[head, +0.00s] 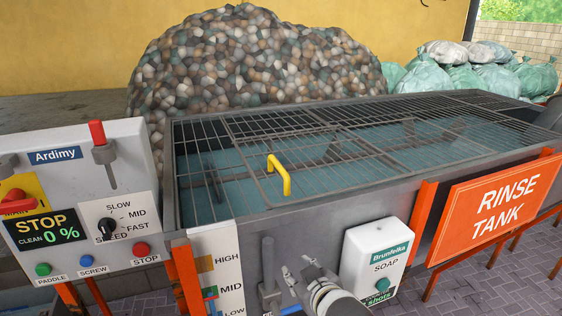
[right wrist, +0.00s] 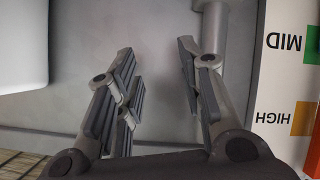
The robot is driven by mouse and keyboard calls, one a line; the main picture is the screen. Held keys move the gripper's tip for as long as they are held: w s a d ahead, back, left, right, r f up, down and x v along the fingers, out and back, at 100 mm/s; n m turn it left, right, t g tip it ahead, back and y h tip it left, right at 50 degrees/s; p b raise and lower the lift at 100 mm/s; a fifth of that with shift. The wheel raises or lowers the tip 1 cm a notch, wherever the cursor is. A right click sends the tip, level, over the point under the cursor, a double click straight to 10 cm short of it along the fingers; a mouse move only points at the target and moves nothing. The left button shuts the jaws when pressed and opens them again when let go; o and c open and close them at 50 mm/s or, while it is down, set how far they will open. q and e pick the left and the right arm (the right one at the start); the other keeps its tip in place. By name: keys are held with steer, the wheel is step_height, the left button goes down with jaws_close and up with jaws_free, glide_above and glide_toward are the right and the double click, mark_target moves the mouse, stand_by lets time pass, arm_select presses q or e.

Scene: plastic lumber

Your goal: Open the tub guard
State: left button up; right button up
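The tub guard (head: 325,150) is a grey wire-grid panel lying flat over the water of the metal tub (head: 330,205). Its yellow handle (head: 279,174) stands up near the front edge. My right gripper (head: 300,268) is in front of the tub's front wall, below and apart from the handle. In the right wrist view, its two fingers (right wrist: 155,65) are spread with nothing between them. My left gripper is not in view.
A grey lever or pipe (head: 268,268) and a level gauge (head: 220,270) are left of my right gripper. A control panel (head: 80,200) is at left, a rinse tank sign (head: 495,207) at right. Space above the guard is clear.

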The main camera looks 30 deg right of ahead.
steer(key=w+r+t, duration=0.1)
steer(key=r, duration=0.3)
steer(key=w+d+r+t, duration=0.1)
steer(key=r, duration=0.3)
steer(key=w+d+r+t, duration=0.1)
steer(key=w+r, duration=0.1)
steer(key=r, duration=0.2)
steer(key=shift+d+t+h, duration=0.2)
steer(key=shift+t+h, duration=0.1)
steer(key=shift+t, duration=0.1)
steer(key=t, duration=0.2)
glide_toward(284, 174)
steer(key=x, duration=0.2)
steer(key=p+x, duration=0.2)
steer(key=x, duration=0.2)
steer(key=p+x, duration=0.2)
steer(key=x, duration=0.3)
steer(key=shift+w+d+f, duration=0.15)
steer(key=shift+w+d, duration=0.05)
steer(key=shift+d, duration=0.1)
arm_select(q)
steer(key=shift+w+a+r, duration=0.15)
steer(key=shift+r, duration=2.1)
arm_select(e)
steer(key=shift+w+d+f, duration=0.15)
steer(key=shift+w, duration=0.5)
jaws_close()
